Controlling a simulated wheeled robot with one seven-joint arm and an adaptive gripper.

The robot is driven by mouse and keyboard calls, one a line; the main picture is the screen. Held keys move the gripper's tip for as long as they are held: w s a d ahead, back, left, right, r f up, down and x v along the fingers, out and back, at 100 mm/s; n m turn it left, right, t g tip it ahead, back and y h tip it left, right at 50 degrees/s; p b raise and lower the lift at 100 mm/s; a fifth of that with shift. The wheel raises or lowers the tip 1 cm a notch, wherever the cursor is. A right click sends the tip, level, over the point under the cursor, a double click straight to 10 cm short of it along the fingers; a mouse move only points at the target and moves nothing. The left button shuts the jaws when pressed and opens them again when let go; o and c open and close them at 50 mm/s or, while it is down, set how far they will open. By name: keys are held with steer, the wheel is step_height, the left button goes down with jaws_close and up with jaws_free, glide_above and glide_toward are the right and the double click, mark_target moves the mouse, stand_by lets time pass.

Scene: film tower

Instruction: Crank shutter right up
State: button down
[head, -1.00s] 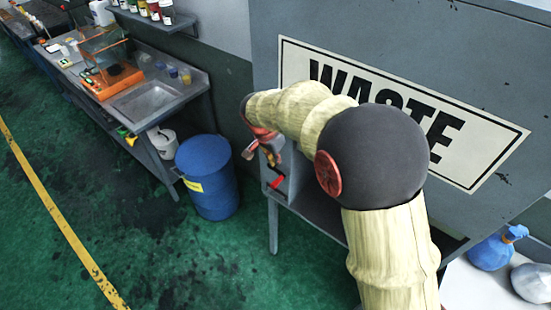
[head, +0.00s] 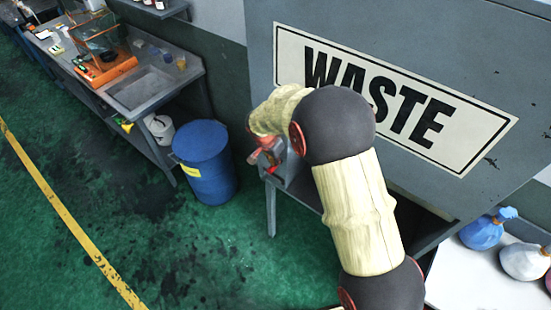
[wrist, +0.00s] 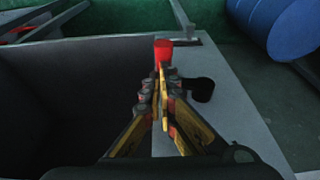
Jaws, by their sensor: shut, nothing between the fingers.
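A red crank handle (wrist: 163,50) stands just beyond my fingertips in the wrist view, with a dark crank arm (wrist: 201,89) at right. The crank is on a grey box face at the left end of the waste cabinet (head: 500,100). My gripper (wrist: 164,82) has its yellow and dark fingers together and empty, in line with the handle. I cannot tell whether they touch it. In the head view my gripper (head: 264,154) is at the cabinet's end, and my arm hides much of the crank. I cannot make out the shutter itself.
A blue barrel (head: 206,165) stands on the green floor left of the cabinet. A grey sink bench (head: 150,88) runs along the wall beyond it. Tied bags (head: 484,232) lie on a white surface at lower right. The floor at left is clear.

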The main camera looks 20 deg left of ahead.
steer(key=f+y+b, duration=0.1)
steer(key=b, duration=0.3)
steer(key=shift+d+f+t+b, duration=0.1)
steer(key=shift+d+t+b, duration=0.1)
steer(key=shift+t+b, duration=0.15)
steer(key=shift+s+f+y+b, duration=0.15)
steer(key=shift+y+b, duration=0.35)
steer(key=shift+b, duration=0.75)
steer(key=w+a+v, duration=0.1)
steer(key=v, duration=1.3)
steer(key=shift+d+p, duration=0.3)
steer(key=shift+d, duration=0.05)
